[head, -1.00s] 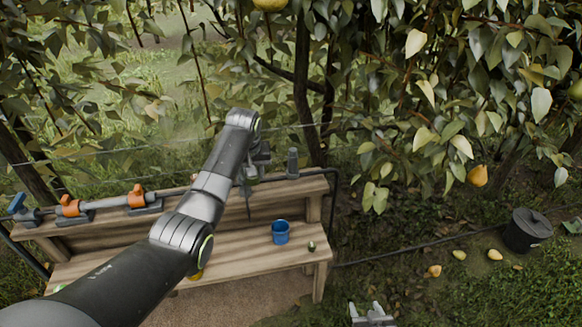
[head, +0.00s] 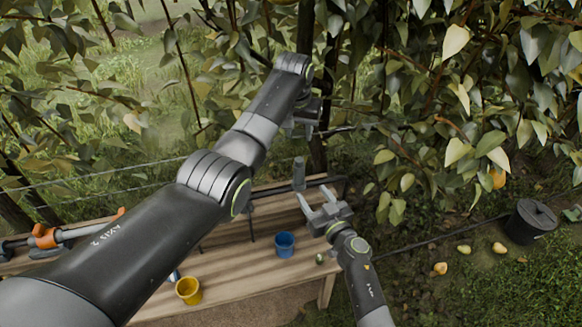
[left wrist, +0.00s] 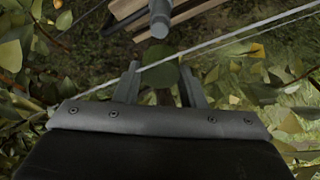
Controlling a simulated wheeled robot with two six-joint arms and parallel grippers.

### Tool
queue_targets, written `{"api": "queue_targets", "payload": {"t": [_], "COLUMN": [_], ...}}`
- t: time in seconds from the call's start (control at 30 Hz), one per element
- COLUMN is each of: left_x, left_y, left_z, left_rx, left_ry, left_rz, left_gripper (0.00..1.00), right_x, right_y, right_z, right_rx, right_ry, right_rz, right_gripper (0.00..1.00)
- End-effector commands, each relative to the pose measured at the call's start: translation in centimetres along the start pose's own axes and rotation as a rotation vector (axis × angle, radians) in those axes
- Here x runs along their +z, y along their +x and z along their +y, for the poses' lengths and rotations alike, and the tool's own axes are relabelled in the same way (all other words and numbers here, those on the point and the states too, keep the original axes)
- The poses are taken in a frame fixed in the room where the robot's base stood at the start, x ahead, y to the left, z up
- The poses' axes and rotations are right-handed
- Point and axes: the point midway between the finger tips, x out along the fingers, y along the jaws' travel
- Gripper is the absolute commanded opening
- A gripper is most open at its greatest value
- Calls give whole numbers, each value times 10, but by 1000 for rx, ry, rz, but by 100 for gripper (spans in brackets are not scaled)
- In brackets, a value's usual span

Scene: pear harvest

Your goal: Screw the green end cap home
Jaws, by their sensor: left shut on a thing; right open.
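My left gripper (head: 301,130) is up against the foliage above the bench's back right. In the left wrist view, its fingers (left wrist: 160,88) are shut on a dark round green thing, which looks like the green end cap (left wrist: 170,77). An upright grey post (head: 299,173) stands below the left gripper at the bench's rear shelf. Its round end also shows beyond the fingers in the left wrist view (left wrist: 159,28), apart from the cap. My right gripper (head: 322,203) is open and empty, in front of and just right of the post.
The wooden bench (head: 240,260) holds a blue cup (head: 285,244), a yellow cup (head: 188,290) and a small green item (head: 319,259). A pipe with an orange fitting (head: 45,237) lies at left. A wire crosses near the left gripper. A black bucket (head: 530,222) and pears lie right.

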Motion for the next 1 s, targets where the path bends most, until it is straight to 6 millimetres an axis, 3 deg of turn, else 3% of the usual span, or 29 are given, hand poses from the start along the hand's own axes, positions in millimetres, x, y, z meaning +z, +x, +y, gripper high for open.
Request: {"api": "queue_targets", "payload": {"t": [0.47,1.0], "left_x": [0,0], "left_y": [0,0], "left_z": [0,0], "left_rx": [0,0], "left_ry": [0,-1], "left_rz": [0,0], "left_gripper": [15,15], "right_x": [0,0], "right_y": [3,58], "right_z": [0,0], "right_rx": [0,-1], "right_ry": [1,0], "right_rz": [0,0], "right_gripper": [56,56]}}
